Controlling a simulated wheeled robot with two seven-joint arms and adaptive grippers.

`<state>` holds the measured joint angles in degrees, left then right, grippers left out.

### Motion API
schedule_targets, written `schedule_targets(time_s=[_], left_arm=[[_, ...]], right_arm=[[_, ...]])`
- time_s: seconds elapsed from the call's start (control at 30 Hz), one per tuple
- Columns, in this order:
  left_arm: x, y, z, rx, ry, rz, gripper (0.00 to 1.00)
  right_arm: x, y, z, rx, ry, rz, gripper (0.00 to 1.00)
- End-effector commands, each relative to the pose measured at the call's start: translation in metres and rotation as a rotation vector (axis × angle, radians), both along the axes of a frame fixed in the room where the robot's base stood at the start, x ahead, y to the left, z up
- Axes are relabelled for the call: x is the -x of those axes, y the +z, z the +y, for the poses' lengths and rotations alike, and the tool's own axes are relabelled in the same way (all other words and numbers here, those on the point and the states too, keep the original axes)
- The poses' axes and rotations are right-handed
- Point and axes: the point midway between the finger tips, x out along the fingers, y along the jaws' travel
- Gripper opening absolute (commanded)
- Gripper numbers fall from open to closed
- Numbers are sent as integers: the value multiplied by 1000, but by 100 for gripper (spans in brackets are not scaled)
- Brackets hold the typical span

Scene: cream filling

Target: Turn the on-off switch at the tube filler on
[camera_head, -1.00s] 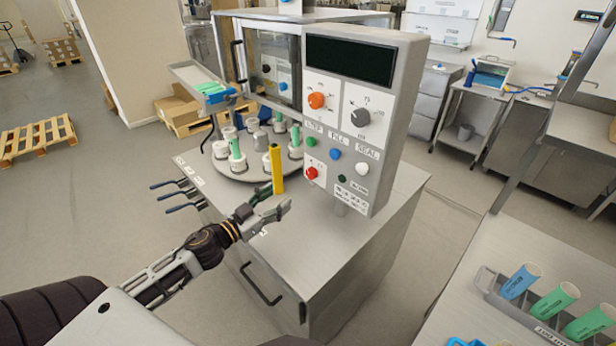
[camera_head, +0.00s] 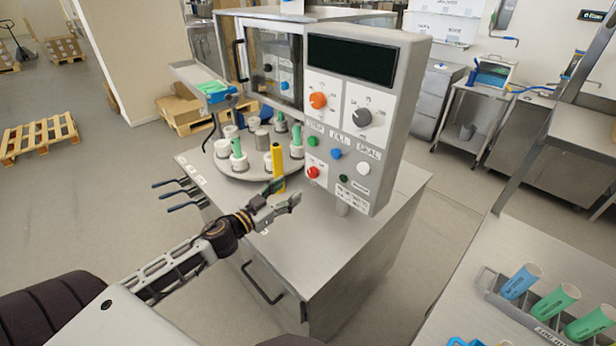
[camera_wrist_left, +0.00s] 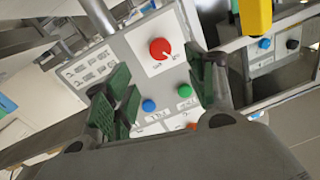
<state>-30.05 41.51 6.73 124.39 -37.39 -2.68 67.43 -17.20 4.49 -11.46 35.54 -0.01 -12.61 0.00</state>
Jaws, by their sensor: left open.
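The tube filler (camera_head: 404,110) is a grey machine whose upright panel faces me. A red knob (camera_head: 313,172) sits on a white plate low on the left of this panel and looks like the on-off switch. In the left wrist view the red knob (camera_wrist_left: 160,49) lies ahead, between my finger directions. My left gripper (camera_head: 284,194) is open and empty, below and left of the red knob, apart from it. Its green-padded fingers show in the left wrist view (camera_wrist_left: 160,90). The switch's exact setting is too small to read. My right gripper is not in view.
Green, blue and white buttons (camera_head: 336,154) and an orange knob (camera_head: 318,100) are close by on the panel. A yellow post (camera_head: 278,165) stands just behind my left gripper. A turntable with tube holders (camera_head: 235,172) is at the left. The front of the machine's top is clear.

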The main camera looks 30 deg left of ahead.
Motion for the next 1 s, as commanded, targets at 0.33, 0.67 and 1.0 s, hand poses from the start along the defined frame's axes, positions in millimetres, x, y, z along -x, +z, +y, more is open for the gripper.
schedule_targets(time_s=[0.33, 0.67, 1.0], left_arm=[[-20, 1, -5, -1, 0, -1, 56], [-37, 1, -10, -1, 1, -1, 56], [-55, 1, -14, 0, 1, -1, 56]], right_arm=[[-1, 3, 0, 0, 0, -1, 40], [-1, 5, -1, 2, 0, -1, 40], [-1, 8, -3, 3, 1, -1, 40]])
